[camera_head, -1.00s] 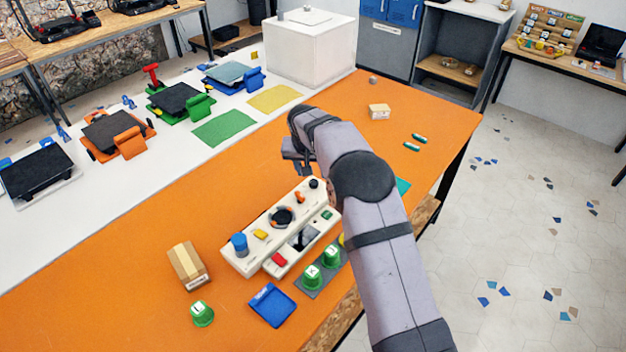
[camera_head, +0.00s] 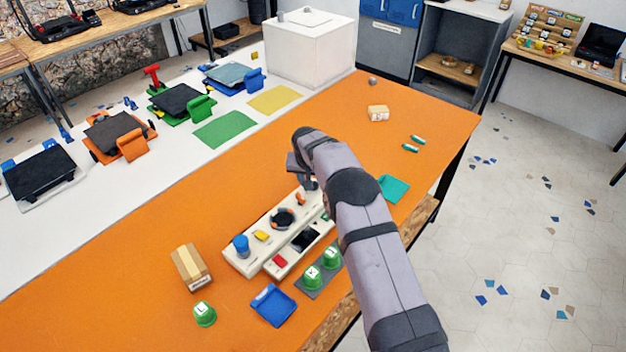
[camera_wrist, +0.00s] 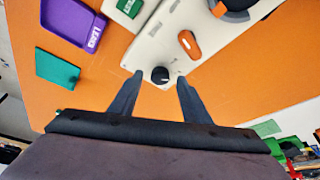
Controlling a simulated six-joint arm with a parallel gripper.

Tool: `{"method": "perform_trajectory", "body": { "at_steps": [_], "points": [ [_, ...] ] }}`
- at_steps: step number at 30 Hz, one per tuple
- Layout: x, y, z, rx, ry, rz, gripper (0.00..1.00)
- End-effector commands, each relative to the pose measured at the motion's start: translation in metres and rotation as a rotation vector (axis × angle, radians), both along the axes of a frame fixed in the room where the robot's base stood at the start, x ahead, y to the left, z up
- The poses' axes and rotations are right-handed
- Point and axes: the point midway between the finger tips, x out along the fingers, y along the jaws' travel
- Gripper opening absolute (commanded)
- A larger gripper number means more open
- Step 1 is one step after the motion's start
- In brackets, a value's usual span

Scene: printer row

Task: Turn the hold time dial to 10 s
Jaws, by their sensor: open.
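The cream control panel (camera_head: 247,262) lies on the orange table. In the wrist view, a small black knob (camera_wrist: 160,75) stands at the panel's near end, between and just beyond the fingertips of my gripper (camera_wrist: 160,80). The fingers are apart and nothing is held. An orange pointer knob (camera_wrist: 189,43) and a large black dial with an orange part (camera_wrist: 233,8) sit farther along the panel. In the head view, my gripper (camera_head: 306,180) is over the panel's far end and hides the black knob. The panel labels are too small to read, so I cannot tell which knob is the hold time dial.
Green cups (camera_head: 331,257) stand on a dark strip beside the panel. A blue tray (camera_head: 273,305), a cardboard box (camera_head: 190,268) and a teal mat (camera_head: 393,188) lie nearby. A purple tray (camera_wrist: 70,20) shows in the wrist view.

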Motion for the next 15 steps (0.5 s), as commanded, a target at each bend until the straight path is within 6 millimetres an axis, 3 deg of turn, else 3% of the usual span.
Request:
{"method": "perform_trajectory", "body": {
  "at_steps": [14, 15],
  "points": [
    [0.0026, -0.0007, -0.0069, 0.0, 0.0, 0.0, 0.43],
    [0.0026, -0.0007, -0.0069, 0.0, 0.0, 0.0, 0.34]
  ]
}}
